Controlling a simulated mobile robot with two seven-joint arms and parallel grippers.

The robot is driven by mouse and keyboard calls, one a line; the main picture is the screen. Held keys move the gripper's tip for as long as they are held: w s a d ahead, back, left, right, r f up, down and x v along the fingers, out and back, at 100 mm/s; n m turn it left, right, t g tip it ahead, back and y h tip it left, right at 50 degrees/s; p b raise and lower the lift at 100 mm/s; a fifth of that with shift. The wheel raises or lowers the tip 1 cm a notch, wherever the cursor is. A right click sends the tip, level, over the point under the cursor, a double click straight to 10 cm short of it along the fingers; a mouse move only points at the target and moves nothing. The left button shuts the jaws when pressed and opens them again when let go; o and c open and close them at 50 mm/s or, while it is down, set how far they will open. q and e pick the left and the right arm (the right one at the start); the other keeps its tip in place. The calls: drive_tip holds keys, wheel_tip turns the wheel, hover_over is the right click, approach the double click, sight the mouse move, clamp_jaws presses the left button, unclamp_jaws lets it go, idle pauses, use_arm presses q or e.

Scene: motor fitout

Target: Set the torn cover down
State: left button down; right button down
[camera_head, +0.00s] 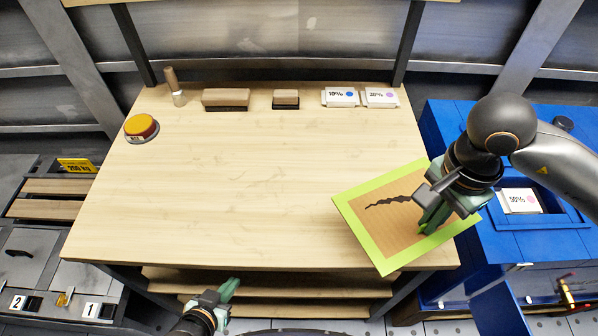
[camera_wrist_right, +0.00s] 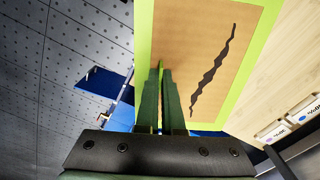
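The torn cover (camera_head: 375,222) is a flat tan panel with a lime green border and a jagged black tear. It shows over the right front corner of the workbench (camera_head: 230,190), turned at an angle. I cannot tell whether it touches the bench top. My right gripper (camera_head: 428,218) is shut on the cover near its right side. In the right wrist view the two green fingers (camera_wrist_right: 161,72) are close together at the cover (camera_wrist_right: 180,45). My left gripper (camera_head: 230,288) is low in front of the bench, away from the cover. Its opening is not clear.
A yellow button (camera_head: 141,126) sits at the bench's left edge. A stamp-like tool (camera_head: 175,88), two wooden blocks (camera_head: 226,97) (camera_head: 286,98) and two white labelled boxes (camera_head: 340,97) (camera_head: 381,97) line the back. A blue cabinet (camera_head: 515,245) stands right. The bench's middle is clear.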

sight(397, 211)
drive_tip(key=m, duration=0.1)
drive_tip(key=s+m, duration=0.1)
drive_tip(key=m, duration=0.2)
drive_tip(key=shift+s+d+r, duration=0.15)
drive_tip(key=shift+s+r, duration=0.2)
drive_tip(key=m, duration=0.2)
drive_tip(key=s+m, duration=0.1)
drive_tip(key=m, duration=0.1)
drive_tip(key=m+p, duration=0.1)
drive_tip(key=shift+s+d+r+m, duration=0.15)
drive_tip(key=shift+r+m, duration=0.1)
drive_tip(key=shift+m, duration=0.15)
